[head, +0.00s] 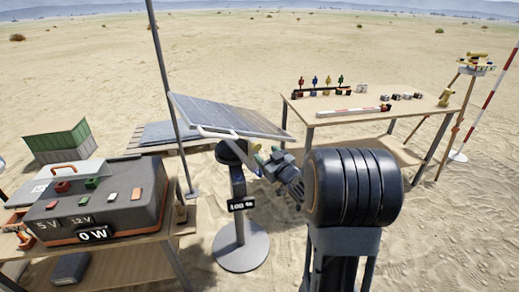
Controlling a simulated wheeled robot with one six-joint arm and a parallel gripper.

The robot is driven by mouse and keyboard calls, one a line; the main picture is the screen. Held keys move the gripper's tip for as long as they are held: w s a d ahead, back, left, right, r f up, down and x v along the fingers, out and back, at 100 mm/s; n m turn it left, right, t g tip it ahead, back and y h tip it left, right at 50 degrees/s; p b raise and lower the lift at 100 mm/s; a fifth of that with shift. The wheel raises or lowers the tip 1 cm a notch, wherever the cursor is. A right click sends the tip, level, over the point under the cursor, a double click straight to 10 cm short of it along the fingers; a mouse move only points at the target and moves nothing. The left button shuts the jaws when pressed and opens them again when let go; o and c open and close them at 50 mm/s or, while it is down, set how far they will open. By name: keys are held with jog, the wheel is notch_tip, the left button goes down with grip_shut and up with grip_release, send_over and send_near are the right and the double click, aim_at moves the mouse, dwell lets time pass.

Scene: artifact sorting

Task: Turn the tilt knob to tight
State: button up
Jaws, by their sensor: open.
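A tilted solar panel (225,116) with a pale handle bar stands on a post with a round grey base (241,247). A dark rounded joint (231,153) with a yellowish edge sits under the panel at the top of the post. A small sign on the post (241,204) carries white characters. My gripper (262,160) is open, just right of the joint and close to it. The tilt knob cannot be made out clearly; my gripper may cover it. I cannot tell whether the fingers touch anything.
At left, a table bears a grey power box (97,207) reading "0 W". A thin pole (160,70) rises behind the panel. A wooden table (345,115) with small items stands at right, beside a tripod and a striped pole (490,85).

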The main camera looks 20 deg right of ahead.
aim_at(258, 147)
jog(key=shift+w+a, duration=0.2)
jog(key=shift+w, duration=1.05)
jog(key=shift+w+a, duration=0.15)
jog(key=shift+w, duration=1.1)
jog(key=shift+c, duration=0.3)
jog(key=c, duration=0.9)
jog(key=shift+o, duration=0.2)
